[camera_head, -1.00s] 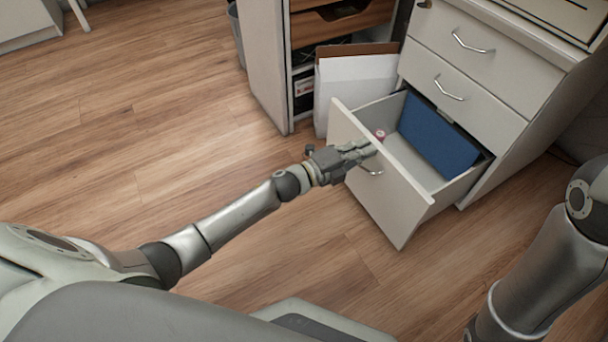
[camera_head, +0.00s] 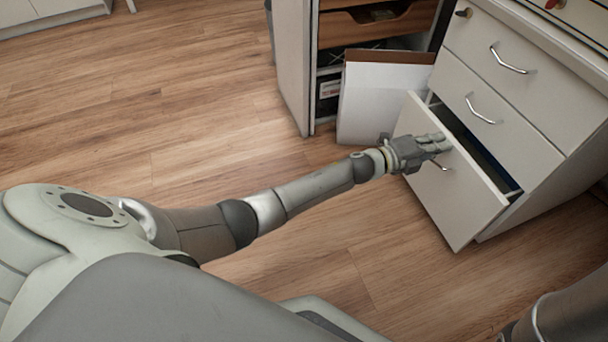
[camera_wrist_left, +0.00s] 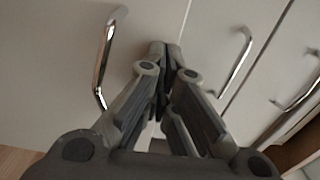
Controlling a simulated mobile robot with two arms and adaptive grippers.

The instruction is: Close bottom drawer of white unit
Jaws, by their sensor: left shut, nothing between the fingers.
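The white unit (camera_head: 545,105) stands at the right in the head view. Its bottom drawer (camera_head: 455,205) is partly out, with a narrow gap along its top showing a dark blue thing (camera_head: 480,150) inside. My left gripper (camera_head: 442,145) is shut and empty at the upper part of the drawer front, beside its handle (camera_head: 446,168). The left wrist view shows the shut fingertips (camera_wrist_left: 168,50) at the white front, with a metal handle (camera_wrist_left: 108,60) to their left. I cannot tell for sure whether they touch. My right gripper is not in view.
The two upper drawers (camera_head: 495,70) look shut. A white panel or box (camera_head: 385,95) with a brown top edge leans beside the drawer, by an open-fronted cabinet (camera_head: 295,60). The wooden floor (camera_head: 200,100) at the left is clear.

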